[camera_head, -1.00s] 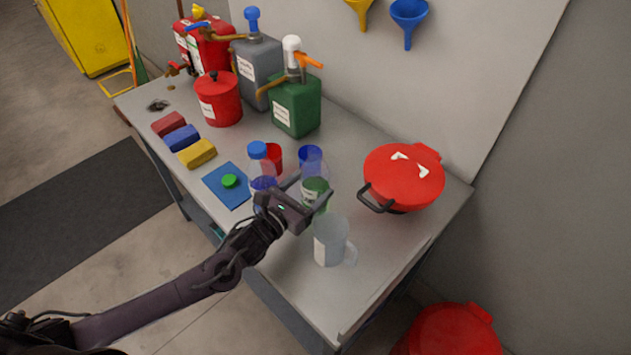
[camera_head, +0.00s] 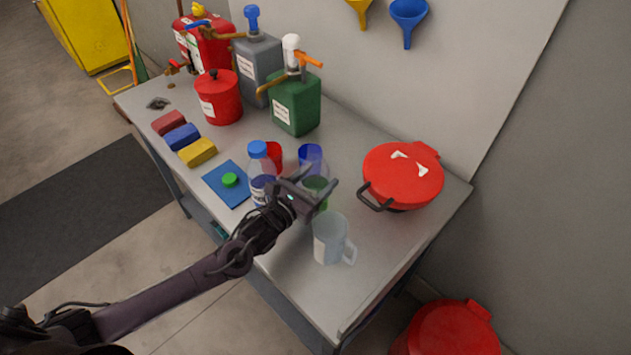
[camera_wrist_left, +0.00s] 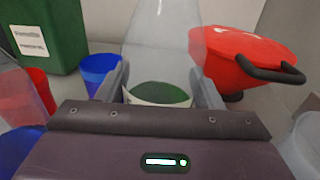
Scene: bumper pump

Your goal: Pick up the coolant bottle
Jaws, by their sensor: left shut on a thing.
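A clear bottle with green liquid (camera_wrist_left: 160,55), which I take for the coolant bottle, stands upright between my left gripper's fingers. In the head view its green lower part (camera_head: 318,184) is partly hidden by the gripper. My left gripper (camera_head: 317,180) is shut on the bottle from the near side, with one finger on each flank in the left wrist view. I cannot tell whether the bottle's base touches the bench. A green cap (camera_head: 230,180) lies on a blue cloth (camera_head: 213,184). My right gripper is not in view.
A blue-capped bottle (camera_head: 258,163), a red cup (camera_head: 275,154) and a blue cup (camera_head: 310,153) stand close by. A clear jug (camera_head: 328,243) stands nearer and a red lidded pan (camera_head: 403,178) to the right. The bench's front right (camera_head: 345,290) is clear.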

